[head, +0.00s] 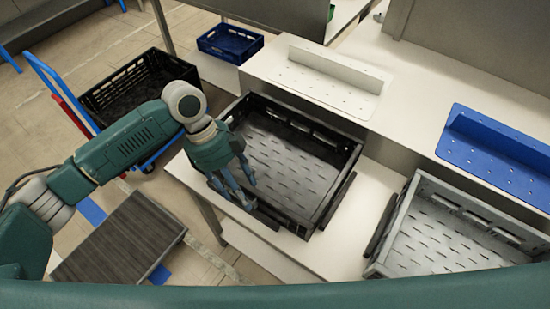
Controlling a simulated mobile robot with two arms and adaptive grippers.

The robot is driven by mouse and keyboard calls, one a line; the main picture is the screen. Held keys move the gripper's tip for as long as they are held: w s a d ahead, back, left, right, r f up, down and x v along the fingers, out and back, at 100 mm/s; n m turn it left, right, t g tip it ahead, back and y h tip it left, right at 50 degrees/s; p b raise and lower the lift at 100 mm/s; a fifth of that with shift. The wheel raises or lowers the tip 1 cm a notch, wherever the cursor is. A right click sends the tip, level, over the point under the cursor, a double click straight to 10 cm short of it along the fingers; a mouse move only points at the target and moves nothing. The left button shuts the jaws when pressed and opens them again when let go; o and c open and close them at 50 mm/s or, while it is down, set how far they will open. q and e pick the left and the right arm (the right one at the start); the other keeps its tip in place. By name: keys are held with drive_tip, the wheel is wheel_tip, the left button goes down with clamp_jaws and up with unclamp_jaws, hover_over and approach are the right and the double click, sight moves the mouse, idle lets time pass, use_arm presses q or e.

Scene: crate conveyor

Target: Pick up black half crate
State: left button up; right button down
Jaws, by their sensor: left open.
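A black half crate (322,208) with a slotted grey-looking floor stands on the white table in the middle of the head view. It is empty. My left gripper (233,194) is open at the crate's near left side, with its fingers pointing down by the left wall. I cannot tell whether the fingers touch the wall. The gripper hides part of that wall. My right gripper is not in view.
A grey crate (408,199) stands at the right. A white perforated bracket (330,80) and a blue one (500,150) lie behind. Another black crate (115,78) sits on a blue hand truck (50,75) at left. A blue crate (230,42) is farther back.

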use_arm(q)
drive_tip(key=shift+f, duration=0.2)
drive_tip(key=shift+c, duration=0.5)
clamp_jaws()
drive_tip(key=shift+w+r, duration=0.1)
